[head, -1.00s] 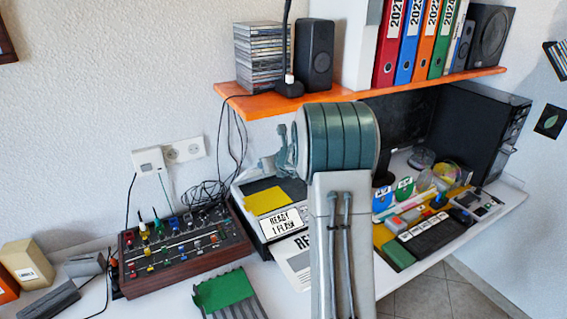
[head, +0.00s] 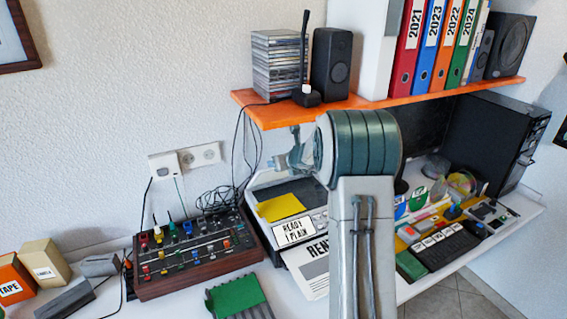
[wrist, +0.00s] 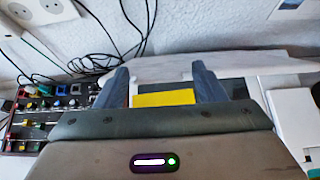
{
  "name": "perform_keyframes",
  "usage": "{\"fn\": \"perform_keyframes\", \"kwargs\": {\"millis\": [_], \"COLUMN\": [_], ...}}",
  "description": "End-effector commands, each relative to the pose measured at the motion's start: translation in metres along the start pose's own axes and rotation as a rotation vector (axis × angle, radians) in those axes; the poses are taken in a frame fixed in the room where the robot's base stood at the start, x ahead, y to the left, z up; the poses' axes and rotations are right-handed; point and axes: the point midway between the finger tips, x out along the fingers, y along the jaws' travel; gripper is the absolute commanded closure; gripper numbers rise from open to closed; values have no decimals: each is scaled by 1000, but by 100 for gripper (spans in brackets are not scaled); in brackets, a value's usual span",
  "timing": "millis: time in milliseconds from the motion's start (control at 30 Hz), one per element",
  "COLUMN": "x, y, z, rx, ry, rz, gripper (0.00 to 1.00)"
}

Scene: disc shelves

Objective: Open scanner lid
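The scanner (head: 318,212) is a pale grey machine on the desk, with a label on its front and a printed sheet in front. A dark flat surface on top bears a yellow sheet (head: 281,207), which also shows in the wrist view (wrist: 163,98). A long pale panel (wrist: 235,66) runs behind the dark surface in the wrist view; I cannot tell how far the lid is raised. In the head view, my arm hides the scanner's right side.
An orange shelf (head: 385,101) with CDs, speakers and binders hangs above the scanner. A mixer (head: 190,255) stands left of it, with loose cables behind. A green-topped grey object (head: 238,297) lies in front. A keyboard (head: 448,246) is at right.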

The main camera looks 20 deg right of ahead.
Motion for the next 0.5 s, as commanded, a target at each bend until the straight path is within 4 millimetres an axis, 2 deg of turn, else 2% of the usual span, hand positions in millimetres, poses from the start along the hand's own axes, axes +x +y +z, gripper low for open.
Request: {"fn": "perform_keyframes", "kwargs": {"millis": [333, 500], "x": [0, -14], "y": [2, -2], "z": [-2, -2], "rx": [0, 0], "ry": [4, 0], "rz": [2, -3], "gripper": [31, 31]}}
